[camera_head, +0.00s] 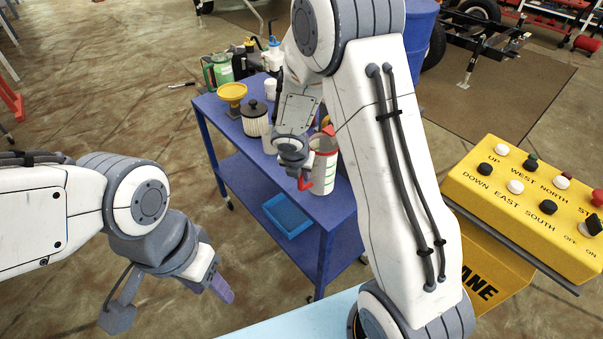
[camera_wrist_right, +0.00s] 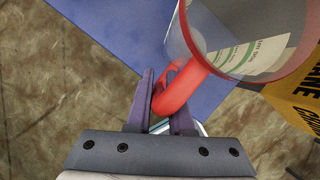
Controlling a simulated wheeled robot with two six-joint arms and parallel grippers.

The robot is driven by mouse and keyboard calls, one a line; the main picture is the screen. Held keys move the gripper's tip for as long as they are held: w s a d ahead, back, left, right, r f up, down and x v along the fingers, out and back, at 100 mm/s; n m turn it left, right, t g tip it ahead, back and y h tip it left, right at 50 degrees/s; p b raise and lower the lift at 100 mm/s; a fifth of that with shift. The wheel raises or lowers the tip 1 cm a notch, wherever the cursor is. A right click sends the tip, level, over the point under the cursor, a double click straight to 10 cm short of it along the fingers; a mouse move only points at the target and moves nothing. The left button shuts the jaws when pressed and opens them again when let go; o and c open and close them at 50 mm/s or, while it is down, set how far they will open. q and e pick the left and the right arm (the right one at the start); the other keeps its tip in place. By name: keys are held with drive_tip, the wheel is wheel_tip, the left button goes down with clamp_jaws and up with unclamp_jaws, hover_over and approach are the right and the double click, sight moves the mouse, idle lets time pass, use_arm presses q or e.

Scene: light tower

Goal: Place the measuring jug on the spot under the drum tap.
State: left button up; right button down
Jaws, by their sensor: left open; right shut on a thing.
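The measuring jug (camera_head: 325,172) is clear with a white printed label, a red rim and a red handle. It is upright at the right end of the blue cart, partly hidden by my right arm. My right gripper (camera_head: 297,177) is shut on its red handle; in the right wrist view the handle (camera_wrist_right: 178,88) sits between the purple fingers (camera_wrist_right: 160,110), with the jug body (camera_wrist_right: 250,45) beyond. I cannot tell whether the jug's base touches the cart. My left gripper (camera_head: 219,284) is open and empty at lower left. A blue drum (camera_head: 422,25) stands behind my right arm; its tap and the spot are not visible.
The blue cart (camera_head: 235,125) carries a yellow dish (camera_head: 232,93), a ribbed filter (camera_head: 255,120), green cans (camera_head: 218,72) and bottles. A blue tray (camera_head: 287,216) lies on its lower shelf. A yellow crane control box (camera_head: 525,205) stands at right.

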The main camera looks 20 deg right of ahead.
drive_tip(key=shift+w+f, duration=0.1)
drive_tip(key=shift+f, duration=0.1)
drive_tip(key=c, duration=1.2)
unclamp_jaws()
drive_tip(key=shift+f, duration=0.15)
drive_tip(key=shift+c, duration=0.2)
drive_tip(key=o, duration=0.4)
